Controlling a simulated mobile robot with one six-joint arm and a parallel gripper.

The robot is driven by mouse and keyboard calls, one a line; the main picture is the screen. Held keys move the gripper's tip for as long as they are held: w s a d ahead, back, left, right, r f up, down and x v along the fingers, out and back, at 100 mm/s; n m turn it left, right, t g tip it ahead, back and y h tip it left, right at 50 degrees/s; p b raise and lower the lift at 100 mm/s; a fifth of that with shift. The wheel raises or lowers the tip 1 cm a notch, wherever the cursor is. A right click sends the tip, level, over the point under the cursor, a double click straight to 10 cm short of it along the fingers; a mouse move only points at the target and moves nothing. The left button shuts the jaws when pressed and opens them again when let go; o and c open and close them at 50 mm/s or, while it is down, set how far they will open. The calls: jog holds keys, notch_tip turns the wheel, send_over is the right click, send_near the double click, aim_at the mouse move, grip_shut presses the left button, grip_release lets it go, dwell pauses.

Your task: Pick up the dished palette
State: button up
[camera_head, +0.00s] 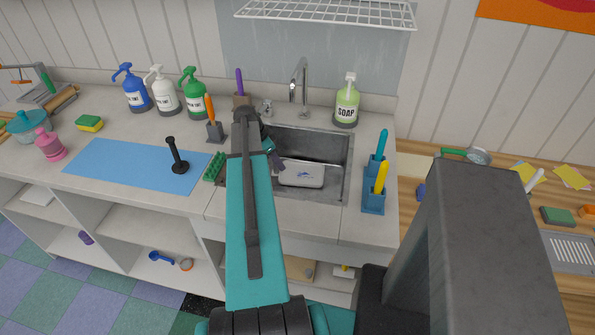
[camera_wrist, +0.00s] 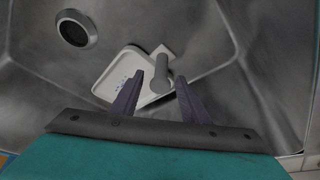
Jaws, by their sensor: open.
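A white, round-cornered flat piece with a small blue mark, likely the dished palette (camera_head: 301,175), lies in the steel sink (camera_head: 346,165). In the wrist view the palette (camera_wrist: 116,80) is beyond and partly behind my left finger. A grey cylindrical piece (camera_wrist: 158,85) shows over its right part, between my fingers; I cannot tell whether it belongs to the palette. My gripper (camera_head: 275,160) is over the sink, its purple fingers apart and empty in the wrist view (camera_wrist: 160,78). In the head view my arm hides the sink's left part.
The sink drain (camera_wrist: 75,28) is at upper left in the wrist view. A tap (camera_head: 299,80) and a soap bottle (camera_head: 346,103) stand behind the sink. A blue holder (camera_head: 373,196) stands right of it, a green block (camera_head: 214,167) left. A wire rack (camera_head: 325,14) hangs above.

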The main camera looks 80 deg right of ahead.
dwell(0.3)
grip_shut()
jog(key=shift+r, duration=0.15)
notch_tip(320, 180, up, 18)
jog(key=b, duration=0.3)
jog(key=shift+b, duration=0.3)
dwell(0.5)
dwell(0.5)
